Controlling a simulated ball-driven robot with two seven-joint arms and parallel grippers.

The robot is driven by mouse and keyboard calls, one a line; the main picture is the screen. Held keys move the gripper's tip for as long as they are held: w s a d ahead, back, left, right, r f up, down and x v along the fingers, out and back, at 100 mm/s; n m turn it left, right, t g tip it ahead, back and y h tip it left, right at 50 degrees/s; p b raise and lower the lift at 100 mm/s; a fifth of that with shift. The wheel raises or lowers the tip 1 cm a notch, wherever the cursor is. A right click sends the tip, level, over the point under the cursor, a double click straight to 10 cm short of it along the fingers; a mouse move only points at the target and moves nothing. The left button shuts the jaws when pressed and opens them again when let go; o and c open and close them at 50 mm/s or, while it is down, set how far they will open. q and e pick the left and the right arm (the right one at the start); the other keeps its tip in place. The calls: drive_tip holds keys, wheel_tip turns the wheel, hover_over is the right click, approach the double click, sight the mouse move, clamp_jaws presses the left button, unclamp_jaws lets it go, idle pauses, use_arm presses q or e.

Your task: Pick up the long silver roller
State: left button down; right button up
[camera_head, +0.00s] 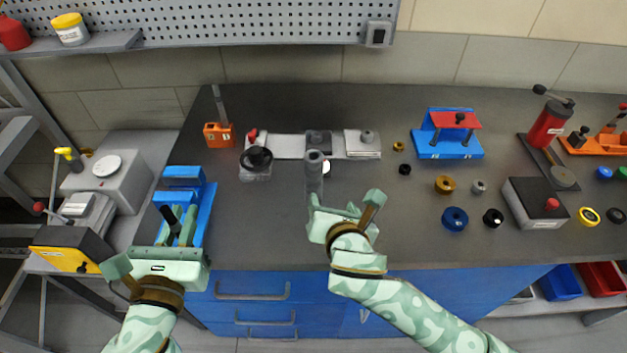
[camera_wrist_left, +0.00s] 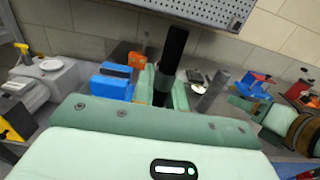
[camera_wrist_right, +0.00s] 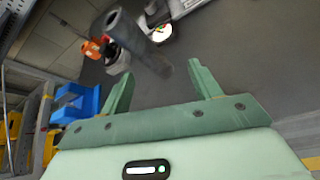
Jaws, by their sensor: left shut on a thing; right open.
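The long silver roller (camera_head: 314,180) is a grey cylinder with a hollow top end. It stands roughly upright on the dark bench top, just beyond my right gripper (camera_head: 344,204). It also shows in the right wrist view (camera_wrist_right: 140,42), ahead of the open fingers and nearer the left one, and in the left wrist view (camera_wrist_left: 213,91). My right gripper is open, with nothing between its fingers. My left gripper (camera_head: 177,222) is shut on a black rod-shaped handle (camera_wrist_left: 172,62) in front of the blue fixture (camera_head: 184,178). The handle's lower end is hidden by the gripper.
A light plate fixture (camera_head: 289,147) lies behind the roller, with a black-knobbed block (camera_head: 256,170) to its left. An orange block (camera_head: 218,136) stands farther back. Bench between is clear.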

sight(315, 181)
drive_tip(key=w+a+n, duration=0.1)
drive_tip(key=w, duration=0.1)
drive_tip(key=w+a+f+n+b, duration=0.1)
drive_tip(key=w+n, duration=0.1)
drive_tip(key=w, duration=0.1)
drive_tip(key=w+a+n+b, duration=0.1)
drive_tip(key=w, duration=0.1)
drive_tip(key=shift+w+a+f+n+t+y, duration=0.15)
drive_tip(key=shift+a+f+n+t+y, duration=0.15)
drive_tip(key=shift+y, duration=0.1)
drive_tip(key=b+x, duration=0.2)
drive_tip(key=x, duration=0.3)
drive_tip(key=shift+w+f+b, duration=0.15)
drive_tip(key=shift+w+b, duration=0.15)
drive_tip(key=shift+b, duration=0.1)
drive_tip(key=shift+s+d, duration=0.1)
drive_tip(key=shift+s, duration=0.05)
drive_tip(key=c, duration=1.3)
drive_tip(key=shift+o, duration=0.2)
drive_tip(key=shift+r, duration=0.2)
